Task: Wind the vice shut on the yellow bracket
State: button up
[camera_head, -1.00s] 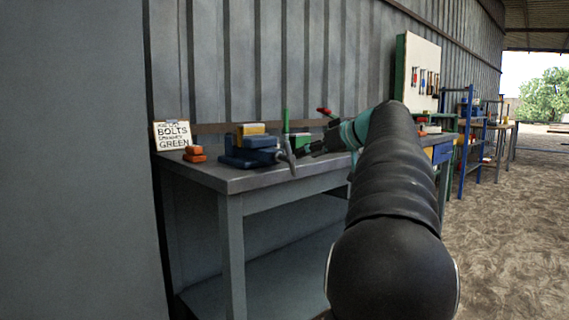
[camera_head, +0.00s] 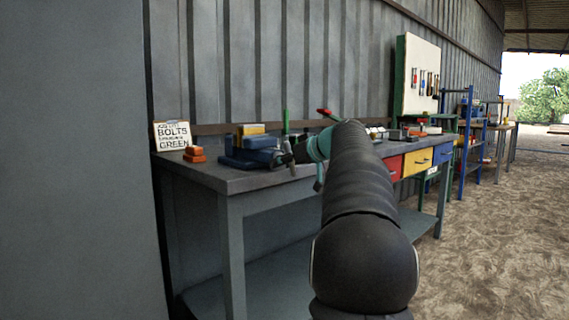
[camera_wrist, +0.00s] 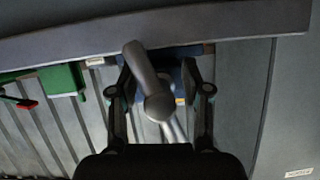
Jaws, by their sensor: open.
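The blue vice (camera_head: 247,156) sits on the grey bench near its left end. The yellow bracket (camera_head: 250,130) shows at the top of the vice, by its jaws; I cannot tell how wide the jaw gap is. My gripper (camera_head: 289,152) is at the vice's right side, by its grey handle. In the wrist view my gripper (camera_wrist: 157,76) is open, with one finger on each side of the grey handle (camera_wrist: 143,70), whose rounded end points towards the camera. Some blue of the vice shows behind it. Contact between fingers and handle cannot be told.
Orange blocks (camera_head: 195,154) and a lettered sign (camera_head: 172,135) stand left of the vice. A green upright (camera_head: 285,124) stands behind it. The bench (camera_head: 215,180) has coloured drawers (camera_head: 417,162) to the right. The corrugated wall is close behind.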

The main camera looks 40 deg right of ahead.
grip_shut()
jog(key=shift+r+m+y+p, duration=0.15)
jog(key=shift+m+y+p, duration=0.55)
jog(key=shift+m+p, duration=0.1)
jog(key=shift+a+m+y+p, duration=0.25)
jog(key=shift+m+y+p, duration=0.35)
jog(key=shift+m, duration=0.5)
grip_release()
jog(key=v, duration=1.2)
